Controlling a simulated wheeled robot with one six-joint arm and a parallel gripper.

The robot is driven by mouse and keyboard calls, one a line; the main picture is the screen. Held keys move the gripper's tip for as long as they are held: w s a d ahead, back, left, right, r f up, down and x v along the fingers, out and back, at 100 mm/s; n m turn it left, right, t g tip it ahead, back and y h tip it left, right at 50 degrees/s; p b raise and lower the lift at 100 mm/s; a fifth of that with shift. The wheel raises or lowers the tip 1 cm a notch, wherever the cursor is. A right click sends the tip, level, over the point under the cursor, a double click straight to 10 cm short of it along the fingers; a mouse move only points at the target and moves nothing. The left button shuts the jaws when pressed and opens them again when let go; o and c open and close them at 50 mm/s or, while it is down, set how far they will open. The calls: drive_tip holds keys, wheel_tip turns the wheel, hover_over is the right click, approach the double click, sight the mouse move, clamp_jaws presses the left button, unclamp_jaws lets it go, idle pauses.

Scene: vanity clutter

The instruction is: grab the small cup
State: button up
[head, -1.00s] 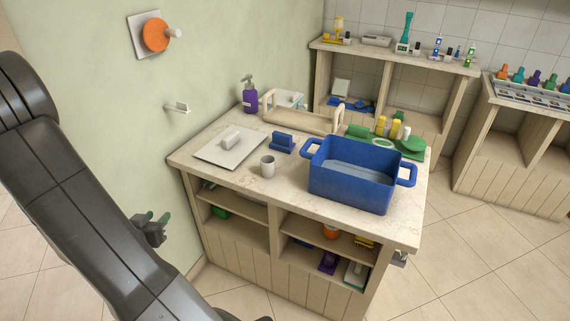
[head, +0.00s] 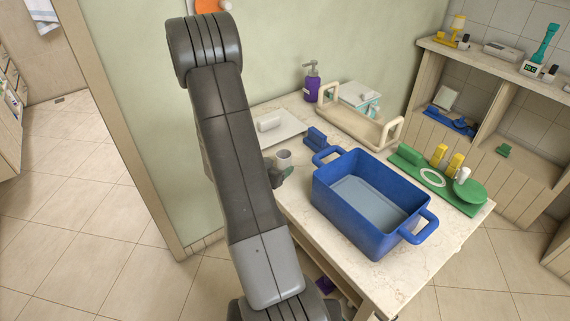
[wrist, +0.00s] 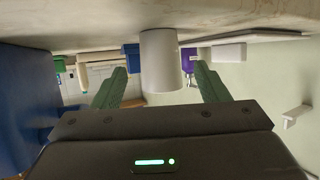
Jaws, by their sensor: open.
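The small cup (head: 283,157) is pale grey and stands upright on the counter, left of the blue tub. My arm partly covers it in the head view. In the wrist view, which shows the scene upside down, the cup (wrist: 160,62) appears in the gap between my two green fingers. My gripper (wrist: 160,80) is open, with a finger on each side of the cup in the picture and visible gaps to both. In the head view my gripper (head: 281,174) is mostly hidden by the arm, close to the cup's near side. I cannot tell how deep the cup sits between the fingers.
The blue tub (head: 332,204) stands right of the cup. A blue holder (head: 315,138) and a pale board (head: 277,130) with a white block (head: 269,123) lie behind it. A purple pump bottle (head: 312,84), wooden tray (head: 358,127) and green tray (head: 436,184) are farther back.

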sight(280, 164)
drive_tip(key=shift+p+x, duration=0.5)
drive_tip(key=shift+x, duration=2.25)
drive_tip(key=shift+f, duration=0.15)
drive_tip(key=c, duration=1.1)
